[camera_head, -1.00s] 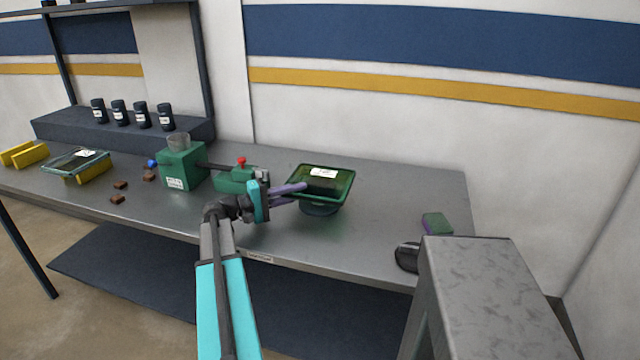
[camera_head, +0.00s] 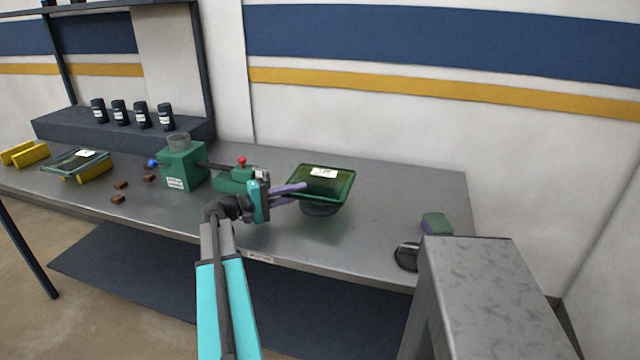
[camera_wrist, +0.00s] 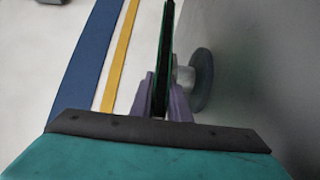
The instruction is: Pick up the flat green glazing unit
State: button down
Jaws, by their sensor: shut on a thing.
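The flat green glazing unit (camera_head: 322,183) is a dark green, nearly square pane with a white label, over a dark round stand (camera_head: 320,210) on the bench. In the wrist view the pane (camera_wrist: 164,60) shows edge-on between the purple fingers of my gripper (camera_wrist: 163,103). My gripper (camera_head: 293,189) is shut on the pane's left edge in the head view. The round stand (camera_wrist: 202,78) also shows beside the pane in the wrist view. A narrow gap seems to lie between pane and stand, but contact is hard to tell.
A green machine (camera_head: 182,165) and a red-knobbed green block (camera_head: 238,178) stand left of my gripper. Another glass pane (camera_head: 76,162) rests on yellow supports at far left. A green-purple block (camera_head: 436,224) and black round object (camera_head: 407,257) lie right. The bench behind the pane is clear.

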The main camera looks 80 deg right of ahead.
jog(key=shift+r, duration=0.25)
jog(key=shift+r+b, duration=0.5)
jog(key=shift+r, duration=0.9)
jog(key=shift+a+r, duration=0.2)
jog(key=shift+a, duration=0.1)
jog(key=w+a+r+b, duration=0.1)
jog(key=w+a+b, duration=0.1)
jog(key=a, duration=1.3)
jog(key=shift+r+b, duration=0.25)
jog(key=shift+b, duration=0.05)
jog(key=shift+a, duration=0.1)
